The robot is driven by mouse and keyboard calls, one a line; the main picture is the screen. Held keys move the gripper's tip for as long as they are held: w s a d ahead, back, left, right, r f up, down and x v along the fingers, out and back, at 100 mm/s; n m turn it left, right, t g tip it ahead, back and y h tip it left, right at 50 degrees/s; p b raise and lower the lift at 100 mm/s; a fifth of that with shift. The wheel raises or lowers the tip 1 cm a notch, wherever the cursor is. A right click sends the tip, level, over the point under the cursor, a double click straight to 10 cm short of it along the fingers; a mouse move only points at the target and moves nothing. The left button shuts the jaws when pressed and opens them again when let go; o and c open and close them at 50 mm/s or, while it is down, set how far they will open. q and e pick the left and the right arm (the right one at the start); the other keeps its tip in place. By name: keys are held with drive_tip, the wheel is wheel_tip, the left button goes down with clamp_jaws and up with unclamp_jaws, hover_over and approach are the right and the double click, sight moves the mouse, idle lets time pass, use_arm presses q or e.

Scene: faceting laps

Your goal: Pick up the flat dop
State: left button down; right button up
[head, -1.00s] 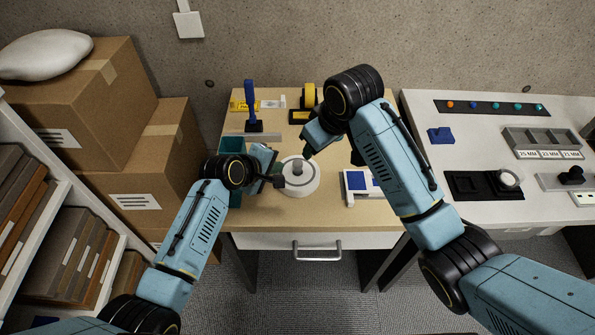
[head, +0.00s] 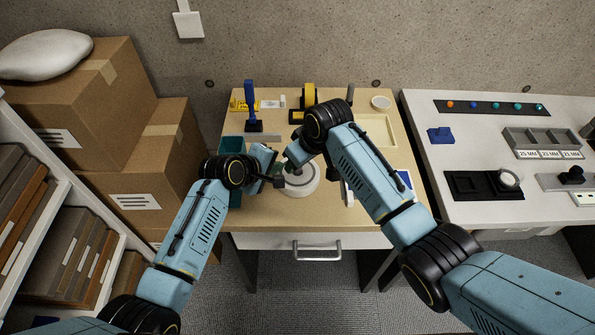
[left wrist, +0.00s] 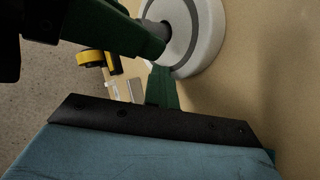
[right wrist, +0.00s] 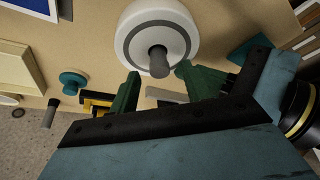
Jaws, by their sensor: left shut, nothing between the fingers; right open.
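A grey upright post (right wrist: 158,62) stands at the centre of a white round base with a grey ring (right wrist: 130,32). I cannot tell whether this post is the flat dop. The base also shows in the head view (head: 303,190). My right gripper (right wrist: 160,84) is open, its green fingers apart near the post, with nothing between them. In the head view its tips are mostly hidden by the wrist. My left gripper (head: 278,182) is shut and empty beside the base's left side. The left wrist view shows the base (left wrist: 205,45) and the post (left wrist: 152,32) close by.
A dark post (head: 350,93) stands at the back, near a white dish (head: 380,103) and a shallow tray (head: 392,130). A teal bin (head: 231,146) is at left.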

drive_tip(key=shift+w+a+f, duration=0.15)
drive_tip(key=shift+w+f, duration=0.05)
drive_tip(key=shift+f, duration=0.25)
clamp_jaws()
drive_tip(key=shift+r, duration=0.1)
wheel_tip(320, 180, up, 10)
idle(0.5)
